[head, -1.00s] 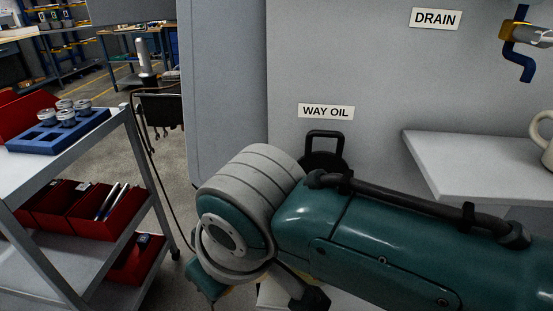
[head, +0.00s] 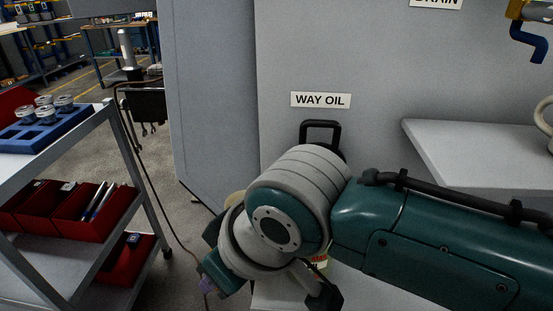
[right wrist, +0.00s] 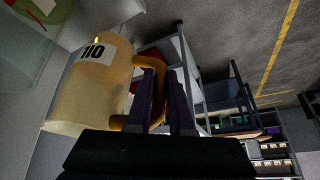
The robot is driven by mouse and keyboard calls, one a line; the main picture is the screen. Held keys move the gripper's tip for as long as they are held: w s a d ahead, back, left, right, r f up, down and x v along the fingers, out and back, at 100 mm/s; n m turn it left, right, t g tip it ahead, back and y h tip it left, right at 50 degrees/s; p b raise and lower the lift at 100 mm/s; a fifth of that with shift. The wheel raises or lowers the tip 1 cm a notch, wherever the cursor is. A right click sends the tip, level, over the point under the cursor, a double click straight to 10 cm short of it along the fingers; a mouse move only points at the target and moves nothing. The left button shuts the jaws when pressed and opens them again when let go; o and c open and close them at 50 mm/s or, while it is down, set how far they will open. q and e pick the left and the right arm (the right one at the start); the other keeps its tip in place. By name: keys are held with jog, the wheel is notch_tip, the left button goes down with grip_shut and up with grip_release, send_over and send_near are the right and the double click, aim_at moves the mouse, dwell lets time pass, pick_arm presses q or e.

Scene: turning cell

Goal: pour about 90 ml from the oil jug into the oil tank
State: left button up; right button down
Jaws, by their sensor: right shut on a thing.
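The oil jug (right wrist: 85,85) is a yellowish translucent jug with a white label reading 110 and an orange handle (right wrist: 153,68). My right gripper (right wrist: 171,100) is shut on that handle, and the jug looks tilted in the right wrist view. My left gripper is out of view.
The WAY OIL sign (head: 320,100) is on the grey machine wall. A white shelf (head: 470,150) with a mug (head: 545,125) juts out at right, below a blue-handled drain valve (head: 528,42). A cart (head: 100,130) with a blue tray and red bins stands at left.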

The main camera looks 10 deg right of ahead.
jog(key=d+r+m+t+y+b, duration=0.1)
jog(key=r+y+b, duration=0.4)
jog(key=r, duration=0.5)
jog(key=d+r+m+t+y+b, duration=0.1)
jog(key=d+r+y+b, duration=0.3)
jog(key=r, duration=0.5)
jog(key=shift+s+r+t+y+b, duration=0.4)
jog(key=shift+t+y+b, duration=0.1)
jog(key=shift+y, duration=0.6)
jog(key=d+r+y+b, duration=0.1)
jog(key=b, duration=0.3)
jog(key=shift+r+t+y, duration=0.15)
jog(key=shift+t+y, duration=0.25)
